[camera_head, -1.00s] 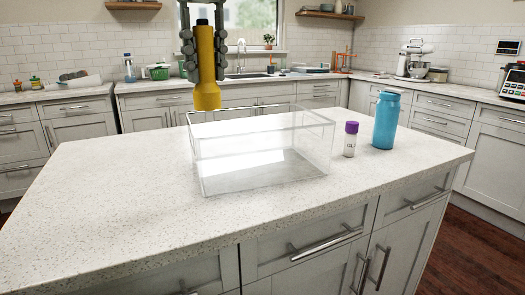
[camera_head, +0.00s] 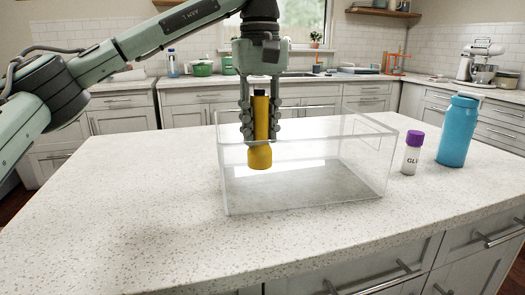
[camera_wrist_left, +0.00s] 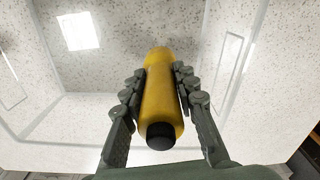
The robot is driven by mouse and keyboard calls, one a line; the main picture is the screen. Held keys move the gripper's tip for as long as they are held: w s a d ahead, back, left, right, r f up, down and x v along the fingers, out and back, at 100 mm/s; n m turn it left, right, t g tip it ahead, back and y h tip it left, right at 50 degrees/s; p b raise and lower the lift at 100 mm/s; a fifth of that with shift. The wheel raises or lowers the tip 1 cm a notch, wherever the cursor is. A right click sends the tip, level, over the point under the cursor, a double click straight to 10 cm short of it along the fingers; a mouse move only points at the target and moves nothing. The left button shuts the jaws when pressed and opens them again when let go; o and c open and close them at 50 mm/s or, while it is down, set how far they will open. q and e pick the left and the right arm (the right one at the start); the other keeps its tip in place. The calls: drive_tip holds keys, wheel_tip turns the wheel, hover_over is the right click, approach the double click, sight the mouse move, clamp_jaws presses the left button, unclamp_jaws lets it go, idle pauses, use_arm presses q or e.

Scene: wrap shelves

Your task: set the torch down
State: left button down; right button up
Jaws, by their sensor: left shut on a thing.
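The yellow torch (camera_head: 260,157) with a black end hangs upright, wide head down, in my left gripper (camera_head: 260,133). The fingers are shut on its body from both sides. It is over or partly inside the clear open-topped box (camera_head: 305,195), towards its left end. In the left wrist view the torch (camera_wrist_left: 159,95) lies between the fingers (camera_wrist_left: 158,92), with the box's pale floor and clear walls beyond it. The torch's head looks clear of the box floor; the exact gap is hard to tell. My right gripper is not in view.
A white bottle with a purple cap (camera_head: 412,153) and a blue bottle (camera_head: 457,132) stand on the speckled counter (camera_head: 150,200) right of the box. The counter left of the box is bare. Inside the box I see nothing else.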

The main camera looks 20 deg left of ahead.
sight(261, 106)
use_arm(q)
drive_tip(key=shift+f, duration=1.75)
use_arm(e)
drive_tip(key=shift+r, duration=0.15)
use_arm(q)
drive_tip(key=shift+f, duration=0.1)
drive_tip(key=c, duration=1.2)
unclamp_jaws()
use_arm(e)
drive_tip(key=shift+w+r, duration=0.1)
use_arm(q)
wheel_tip(261, 106, up, 8)
drive_tip(key=shift+f+p, duration=0.1)
drive_tip(key=shift+p, duration=0.5)
wheel_tip(261, 106, up, 4)
drive_tip(key=shift+r+p, duration=0.2)
drive_tip(key=shift+p, duration=0.4)
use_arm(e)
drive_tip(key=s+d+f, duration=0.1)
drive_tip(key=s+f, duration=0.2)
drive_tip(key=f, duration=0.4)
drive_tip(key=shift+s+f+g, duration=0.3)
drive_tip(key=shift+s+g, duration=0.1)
